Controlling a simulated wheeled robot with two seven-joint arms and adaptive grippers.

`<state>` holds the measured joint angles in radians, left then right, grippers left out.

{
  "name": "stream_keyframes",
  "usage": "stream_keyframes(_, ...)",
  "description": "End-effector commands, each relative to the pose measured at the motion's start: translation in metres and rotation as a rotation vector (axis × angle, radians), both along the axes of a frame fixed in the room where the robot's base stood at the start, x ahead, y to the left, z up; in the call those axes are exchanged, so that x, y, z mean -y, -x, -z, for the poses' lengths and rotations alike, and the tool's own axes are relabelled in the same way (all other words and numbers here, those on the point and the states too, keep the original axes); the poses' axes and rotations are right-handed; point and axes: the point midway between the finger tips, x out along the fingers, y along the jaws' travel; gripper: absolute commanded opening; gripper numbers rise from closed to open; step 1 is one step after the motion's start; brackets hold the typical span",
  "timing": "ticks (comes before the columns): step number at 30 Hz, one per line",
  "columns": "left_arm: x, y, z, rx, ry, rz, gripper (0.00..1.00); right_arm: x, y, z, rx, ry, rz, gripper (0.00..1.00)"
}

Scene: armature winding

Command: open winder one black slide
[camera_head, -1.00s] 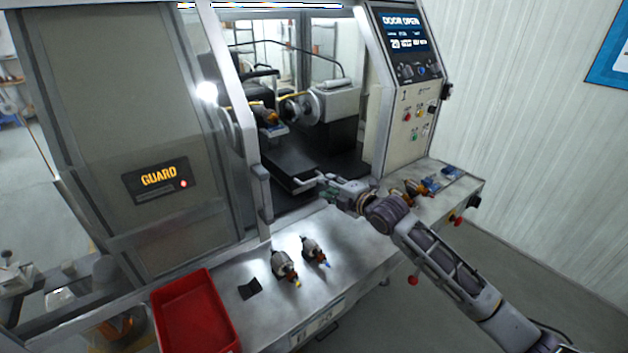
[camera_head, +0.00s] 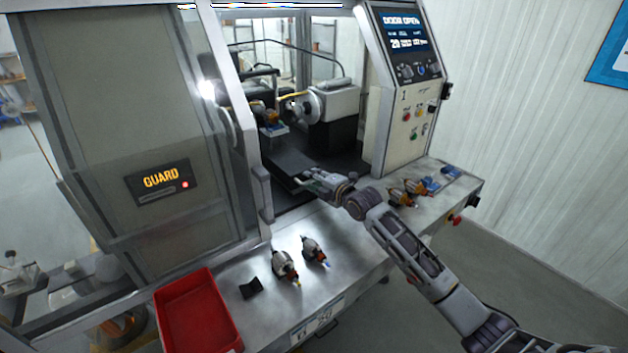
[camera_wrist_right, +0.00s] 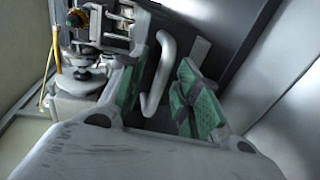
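The black slide (camera_head: 284,163) is a dark flat tray inside the winder's open bay, with its front end at the bay's opening. Its pale bar handle (camera_wrist_right: 158,75) shows in the right wrist view, fixed to the dark slide. My right gripper (camera_head: 312,181) is at the slide's front end. In the right wrist view my right gripper (camera_wrist_right: 165,92) is open, with one green-padded finger on each side of the handle; contact is not clear. My left gripper is not in view.
The guard door (camera_head: 150,130) is at the left, and the screen (camera_head: 403,30) reads DOOR OPEN. Two armatures (camera_head: 285,264) and a red bin (camera_head: 198,315) are on the front ledge. More parts (camera_head: 410,190) lie right of my right wrist.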

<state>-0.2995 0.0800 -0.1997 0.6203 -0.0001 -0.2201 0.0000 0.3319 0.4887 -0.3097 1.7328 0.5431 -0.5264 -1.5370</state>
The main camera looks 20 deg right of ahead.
Motion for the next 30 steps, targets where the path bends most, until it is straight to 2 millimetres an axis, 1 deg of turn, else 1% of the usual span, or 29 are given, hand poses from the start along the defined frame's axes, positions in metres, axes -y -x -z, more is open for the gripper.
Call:
stream_keyframes(11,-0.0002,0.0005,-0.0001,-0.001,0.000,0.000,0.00,-0.0008,-0.0017,0.0002,0.000,0.001,0.000,0.33)
stream_keyframes(18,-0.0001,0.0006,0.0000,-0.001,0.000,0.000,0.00,-0.0006,-0.0017,0.0002,0.000,0.001,0.000,0.02)
stream_keyframes(19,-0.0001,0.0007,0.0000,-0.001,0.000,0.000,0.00,-0.0006,-0.0017,0.0003,0.000,0.001,0.000,0.00)
stream_keyframes(30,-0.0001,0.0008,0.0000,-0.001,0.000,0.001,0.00,-0.0004,-0.0017,0.0007,-0.001,0.001,0.000,0.00)
